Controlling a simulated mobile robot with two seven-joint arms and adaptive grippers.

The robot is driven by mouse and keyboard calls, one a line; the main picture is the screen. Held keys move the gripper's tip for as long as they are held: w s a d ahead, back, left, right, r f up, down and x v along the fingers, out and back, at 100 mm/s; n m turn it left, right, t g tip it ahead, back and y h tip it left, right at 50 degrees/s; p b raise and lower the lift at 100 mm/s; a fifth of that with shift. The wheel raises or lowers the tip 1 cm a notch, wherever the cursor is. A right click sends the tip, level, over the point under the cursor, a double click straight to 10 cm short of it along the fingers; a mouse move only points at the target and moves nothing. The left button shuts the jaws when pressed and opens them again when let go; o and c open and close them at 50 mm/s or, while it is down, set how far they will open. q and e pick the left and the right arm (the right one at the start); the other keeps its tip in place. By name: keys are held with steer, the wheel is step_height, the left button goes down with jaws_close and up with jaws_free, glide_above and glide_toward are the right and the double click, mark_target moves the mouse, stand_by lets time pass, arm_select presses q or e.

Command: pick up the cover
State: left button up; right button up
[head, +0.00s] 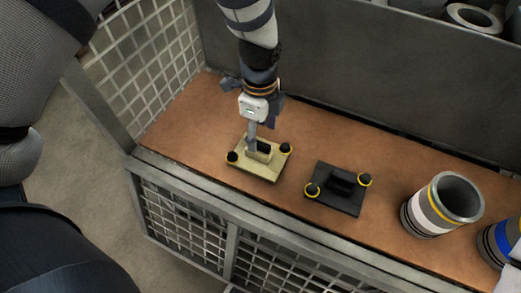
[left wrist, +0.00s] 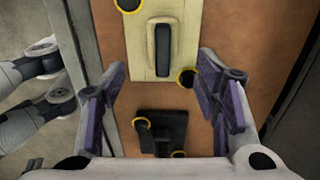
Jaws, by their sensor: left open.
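Two flat plates with black handles lie on the brown bench top; which one is the cover I cannot tell. The cream plate (head: 263,173) has two black knobs with yellow rings at its corners. It also shows at the top of the left wrist view (left wrist: 141,55). The black plate (head: 335,202) with similar ringed knobs lies to its right, and is low in the left wrist view (left wrist: 172,120). My left gripper (head: 252,135) is open and empty, pointing down over the cream plate and hiding part of it. My right gripper is not in view.
A grey cylinder with a yellow band (head: 448,203) stands right of the plates, and a blue-banded one (head: 504,242) is at the right edge. A wire mesh panel (head: 140,55) bounds the bench's left end; a grey panel (head: 340,75) runs along the back.

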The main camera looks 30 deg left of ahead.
mark_target(259, 142)
arm_select(q)
steer(key=f, duration=0.6)
steer(key=shift+w+a+f+b, duration=0.1)
steer(key=shift+a+b, duration=0.1)
steer(key=shift+b, duration=0.15)
steer(key=c, duration=1.2)
steer(key=shift+w, duration=0.1)
jaws_close()
steer(key=shift+r, duration=0.2)
